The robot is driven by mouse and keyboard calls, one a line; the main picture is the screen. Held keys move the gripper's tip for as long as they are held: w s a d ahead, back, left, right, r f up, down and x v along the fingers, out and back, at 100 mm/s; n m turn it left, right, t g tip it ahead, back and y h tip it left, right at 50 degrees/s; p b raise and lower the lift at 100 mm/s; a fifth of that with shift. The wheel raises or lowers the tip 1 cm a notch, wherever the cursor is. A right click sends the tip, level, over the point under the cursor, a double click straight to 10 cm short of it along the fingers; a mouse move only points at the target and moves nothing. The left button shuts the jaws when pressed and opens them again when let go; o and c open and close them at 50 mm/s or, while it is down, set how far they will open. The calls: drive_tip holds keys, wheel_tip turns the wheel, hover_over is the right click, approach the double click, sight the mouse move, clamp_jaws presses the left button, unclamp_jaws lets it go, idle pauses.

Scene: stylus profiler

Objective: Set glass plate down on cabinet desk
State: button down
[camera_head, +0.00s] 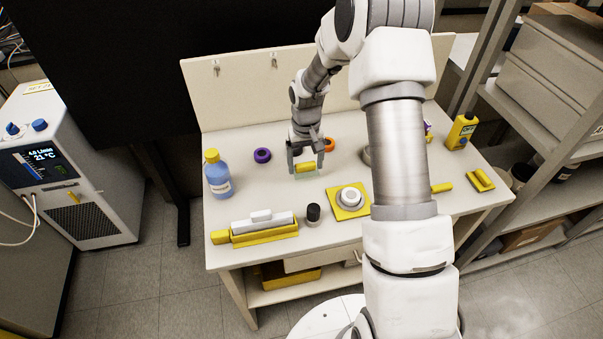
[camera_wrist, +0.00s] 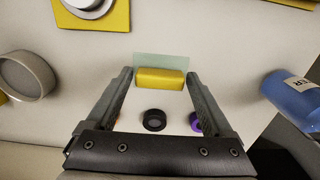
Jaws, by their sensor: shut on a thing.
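The glass plate (camera_wrist: 163,60) is a thin, clear, pale green sheet with a yellow grip block (camera_wrist: 161,78) along one edge. In the wrist view my gripper (camera_wrist: 159,76) has its two fingers at the ends of the yellow block, shut on it. In the head view my gripper (camera_head: 306,167) points down over the middle of the white cabinet desk (camera_head: 255,190), with the glass (camera_head: 308,177) below the yellow block. I cannot tell whether the glass touches the desk top.
A blue bottle (camera_head: 218,176) stands at the left. A purple ring (camera_head: 262,155) and orange ring (camera_head: 329,144) lie behind. In front are a yellow tray (camera_head: 266,236), a black-capped jar (camera_head: 313,213) and a yellow square base (camera_head: 333,207). Bare desk lies just left of the plate.

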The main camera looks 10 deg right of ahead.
sight(299, 183)
drive_tip(key=shift+w+a+f, duration=0.3)
drive_tip(key=shift+a+f, duration=0.2)
drive_tip(key=shift+a, duration=0.3)
drive_tip(key=shift+f, duration=2.1)
unclamp_jaws()
